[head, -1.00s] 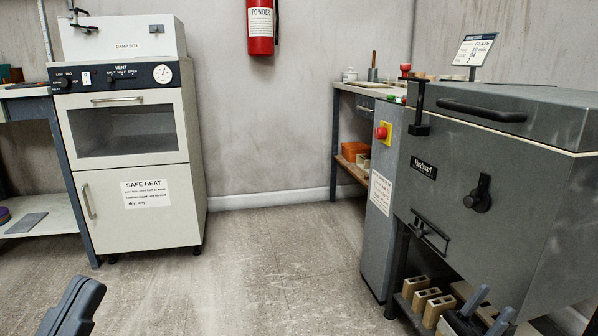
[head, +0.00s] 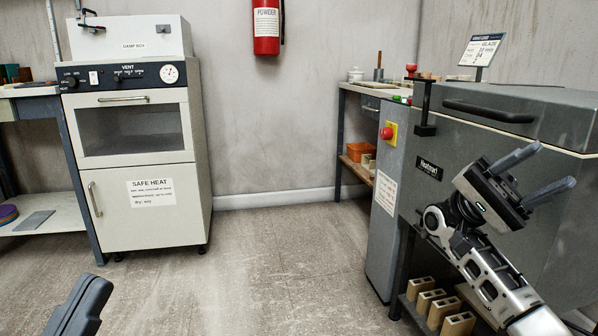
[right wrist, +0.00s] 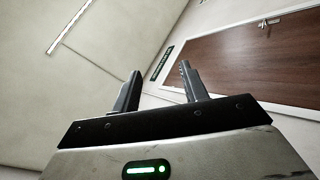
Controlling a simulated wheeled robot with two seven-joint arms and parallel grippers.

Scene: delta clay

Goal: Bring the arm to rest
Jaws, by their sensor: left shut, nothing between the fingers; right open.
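My right gripper (head: 557,164) is raised at the right of the head view, in front of the grey kiln (head: 500,140). Its two dark fingers are apart and empty, pointing up and to the right. In the right wrist view the fingers (right wrist: 160,70) also stand apart with nothing between them, against a pale wall and a brown door (right wrist: 240,65). My left gripper (head: 82,305) shows only in part at the bottom left edge of the head view, above the floor. It is shut and holds nothing; the rest of the left arm is out of frame.
The kiln and its control post with a red button (head: 387,133) stand close to my right arm. A white cabinet (head: 145,205) stands at the left. The floor (head: 265,260) between is clear.

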